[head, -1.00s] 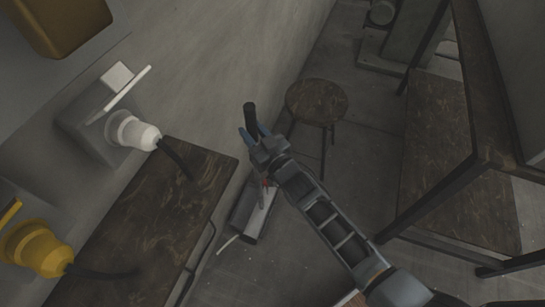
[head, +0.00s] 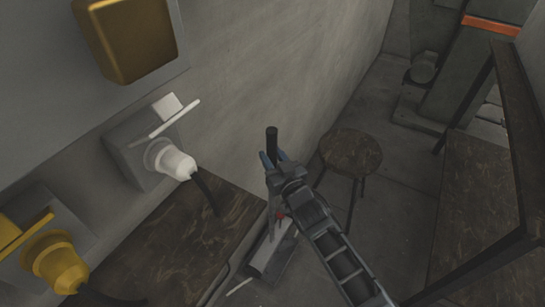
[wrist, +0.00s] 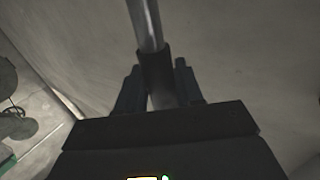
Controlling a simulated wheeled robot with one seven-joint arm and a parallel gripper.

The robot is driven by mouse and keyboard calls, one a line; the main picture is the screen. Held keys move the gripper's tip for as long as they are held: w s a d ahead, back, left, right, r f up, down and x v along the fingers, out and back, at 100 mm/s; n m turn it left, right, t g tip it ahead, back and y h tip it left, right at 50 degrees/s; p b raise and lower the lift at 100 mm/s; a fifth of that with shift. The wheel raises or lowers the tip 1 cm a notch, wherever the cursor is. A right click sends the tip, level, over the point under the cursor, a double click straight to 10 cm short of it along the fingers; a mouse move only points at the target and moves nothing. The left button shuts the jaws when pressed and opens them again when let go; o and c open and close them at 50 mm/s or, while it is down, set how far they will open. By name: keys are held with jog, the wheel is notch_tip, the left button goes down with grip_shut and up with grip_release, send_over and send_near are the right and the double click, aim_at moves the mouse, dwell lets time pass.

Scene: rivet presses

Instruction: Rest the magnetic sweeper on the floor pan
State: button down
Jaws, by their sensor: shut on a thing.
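My gripper (head: 272,163) is shut on the black grip of the magnetic sweeper (head: 272,140), whose top end sticks up above the fingers. In the wrist view the dark grip (wrist: 155,68) sits between the two fingers (wrist: 160,92), and a bare metal shaft runs on from it. Below my gripper in the head view is a low grey and dark boxy thing (head: 268,255), with a pale strip at its near end. I cannot tell whether it is the sweeper's head, the floor pan or both. My gripper and arm partly hide it.
A brown bench top (head: 185,245) juts from the wall at the left, beside my gripper. A round stool (head: 350,152) stands just beyond to the right. A dark table frame (head: 505,180) is at the right. White (head: 170,160) and yellow (head: 58,265) plugs sit on the wall.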

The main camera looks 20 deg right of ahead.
notch_tip(320, 180, down, 8)
jog(key=b, duration=0.7)
jog(key=shift+w, duration=0.1)
dwell(0.3)
jog(key=c, duration=1)
grip_release()
jog(key=shift+c, duration=0.2)
jog(key=o, duration=0.4)
jog(key=shift+o, duration=0.3)
jog(key=shift+f, duration=0.35)
jog(key=o, duration=0.6)
jog(key=shift+r, duration=0.15)
jog(key=shift+s, duration=0.2)
